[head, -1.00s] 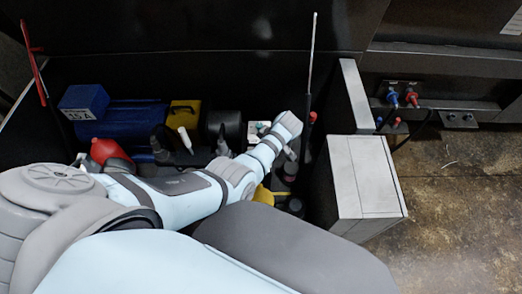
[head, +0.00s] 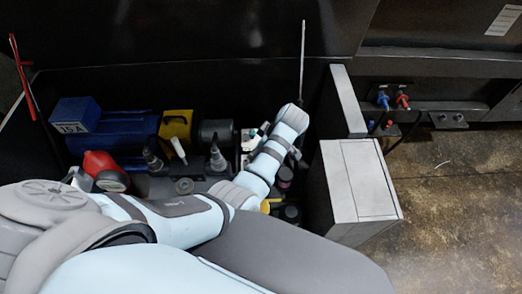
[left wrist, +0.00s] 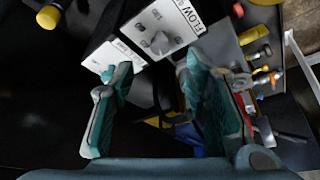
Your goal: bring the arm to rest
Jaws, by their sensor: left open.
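My left arm (head: 175,213) reaches from the left across the front of the head view. Its wrist end (head: 290,118) points up and right over a dark bay of parts. The fingers cannot be made out in the head view. In the left wrist view my left gripper (left wrist: 158,72) has its two teal fingers spread apart with nothing held between them. A white panel labelled FLOW (left wrist: 165,28) with a grey knob lies just beyond the fingertips. My right gripper is not in view.
The bay holds a blue box marked 15 A (head: 76,113), a yellow box (head: 177,125), a black cylinder (head: 216,131) and a red item (head: 100,165). A grey metal box (head: 357,180) stands right of the wrist. Brown floor (head: 460,205) lies clear at the right.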

